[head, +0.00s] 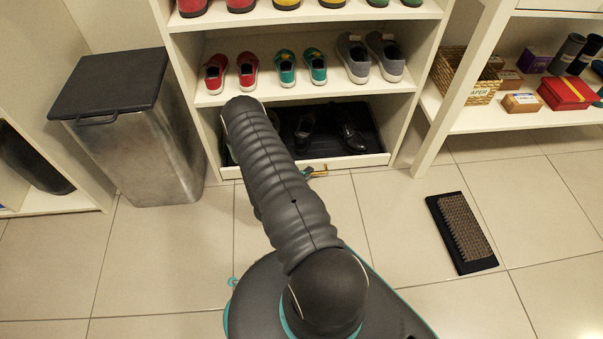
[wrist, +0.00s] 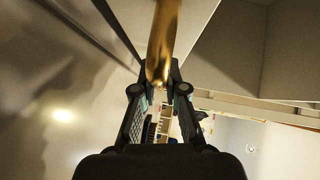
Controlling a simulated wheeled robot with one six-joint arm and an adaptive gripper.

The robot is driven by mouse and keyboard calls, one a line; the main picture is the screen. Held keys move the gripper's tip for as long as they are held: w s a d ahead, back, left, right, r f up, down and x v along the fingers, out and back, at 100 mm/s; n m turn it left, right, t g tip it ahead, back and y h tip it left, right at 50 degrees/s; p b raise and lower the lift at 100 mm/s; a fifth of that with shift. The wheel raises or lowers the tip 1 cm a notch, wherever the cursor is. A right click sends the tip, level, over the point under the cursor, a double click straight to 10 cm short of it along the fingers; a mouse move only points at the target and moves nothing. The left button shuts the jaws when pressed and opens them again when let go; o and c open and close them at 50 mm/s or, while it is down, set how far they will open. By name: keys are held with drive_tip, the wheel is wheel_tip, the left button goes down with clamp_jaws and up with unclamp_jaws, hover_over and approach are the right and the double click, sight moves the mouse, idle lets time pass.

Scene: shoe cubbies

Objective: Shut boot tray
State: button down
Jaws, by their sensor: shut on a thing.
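The boot tray (head: 350,162) is at the bottom of the white shoe cubby, with a pale front edge and a dark floor. Dark shoes (head: 352,138) stand on it. Its front edge sits close to the cubby's front; I cannot tell exactly how far out it is. A brass handle (wrist: 163,40) on its front lies between my fingers in the wrist view. My gripper (wrist: 162,78) is shut on this handle. In the head view my arm hides the left part of the tray and most of my gripper, low at the tray's front.
A metal bin (head: 140,150) with a dark lid stands left of the cubby. A boot brush mat (head: 461,232) lies on the tiles at right. Shelves above hold pairs of shoes. A right-hand shelf holds a basket (head: 485,90) and boxes. The tiles before the cubby are otherwise clear.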

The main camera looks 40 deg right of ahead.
drive_tip(key=shift+w+d, duration=0.15)
drive_tip(key=shift+w, duration=0.2)
drive_tip(key=c, duration=1.2)
unclamp_jaws()
drive_tip(key=shift+s+d, duration=0.1)
drive_tip(key=v, duration=1.2)
drive_tip(key=shift+s, duration=0.1)
